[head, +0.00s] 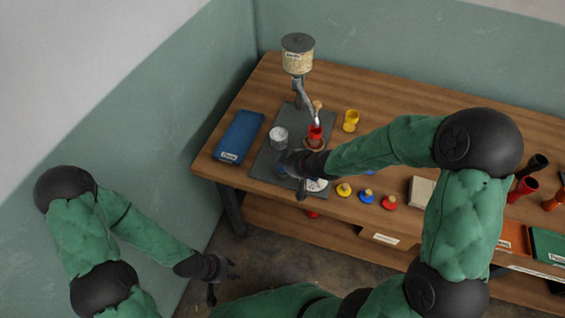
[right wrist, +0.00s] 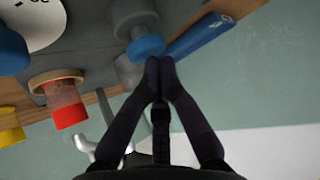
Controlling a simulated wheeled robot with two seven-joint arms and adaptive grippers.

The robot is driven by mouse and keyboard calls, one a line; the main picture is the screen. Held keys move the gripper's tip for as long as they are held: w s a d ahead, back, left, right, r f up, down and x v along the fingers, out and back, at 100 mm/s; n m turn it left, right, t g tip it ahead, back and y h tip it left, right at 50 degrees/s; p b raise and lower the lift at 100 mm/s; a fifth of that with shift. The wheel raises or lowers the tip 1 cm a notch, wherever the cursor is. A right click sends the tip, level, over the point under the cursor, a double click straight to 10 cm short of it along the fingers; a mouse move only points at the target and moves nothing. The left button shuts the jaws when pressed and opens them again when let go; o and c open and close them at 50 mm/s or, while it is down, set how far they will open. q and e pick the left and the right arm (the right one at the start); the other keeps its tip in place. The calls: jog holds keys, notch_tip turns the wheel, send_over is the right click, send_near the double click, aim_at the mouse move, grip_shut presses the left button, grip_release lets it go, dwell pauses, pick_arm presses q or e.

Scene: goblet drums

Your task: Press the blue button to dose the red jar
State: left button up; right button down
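The red jar (head: 315,132) stands upright on a wooden stand under the dispenser's spout; it also shows in the right wrist view (right wrist: 67,105). The blue button (right wrist: 147,46), on a grey base, is just beyond my right fingertips in the right wrist view. In the head view my right gripper (head: 290,164) partly hides that area. My right gripper's fingers (right wrist: 160,64) are together with nothing between them. I cannot tell if they touch the button. My left gripper (head: 224,278) hangs low in front of the table, empty, with its fingers spread.
The dispenser (head: 298,62) stands on a grey plate (head: 268,160) beside a silver cylinder (head: 278,138). A blue box (head: 239,136) lies to the left. A yellow goblet (head: 351,120) stands at the right. Several coloured knobs (head: 389,202) line the table's front edge (head: 225,180).

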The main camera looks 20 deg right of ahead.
jog(key=shift+r+p, duration=0.55)
jog(key=shift+r, duration=0.2)
jog(key=shift+r, duration=0.1)
notch_tip(320, 180, up, 5)
jog(key=p, duration=0.5)
dwell(0.6)
